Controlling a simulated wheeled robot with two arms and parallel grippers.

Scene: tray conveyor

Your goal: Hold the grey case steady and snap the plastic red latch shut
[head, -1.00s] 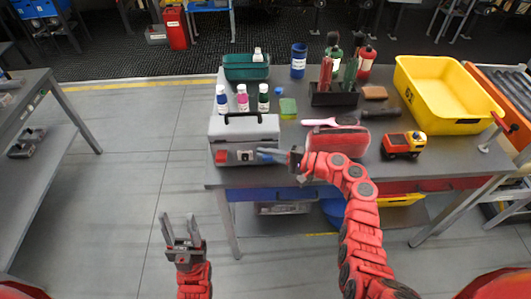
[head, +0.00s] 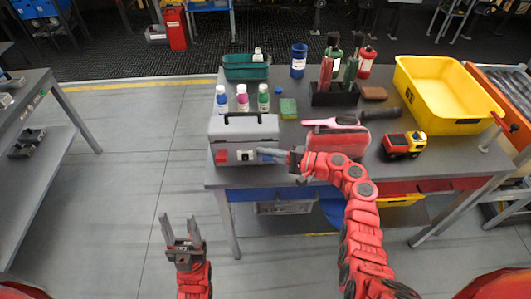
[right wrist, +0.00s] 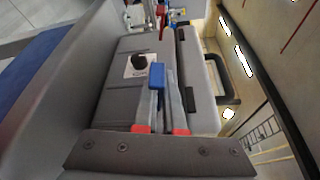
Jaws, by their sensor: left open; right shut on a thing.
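The grey case (head: 262,131), with a dark handle on its lid, stands at the left front of the table. The red latch (head: 221,157) is on the left of its front face; I cannot tell its exact position. A blue latch (right wrist: 157,77) is on the right of the front, with a dark dial (right wrist: 140,62) between the two. My right gripper (head: 264,154) comes in from the right and is shut on the blue latch; it also shows in the right wrist view (right wrist: 160,92). My left gripper (head: 179,222) is open and empty, below and left of the case, over the floor.
Several bottles (head: 242,97) and a green sponge (head: 288,108) stand behind the case. A red pouch (head: 350,140) and a toy truck (head: 403,145) lie to the right. A yellow bin (head: 440,90) is at the back right. Floor left of the table is clear.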

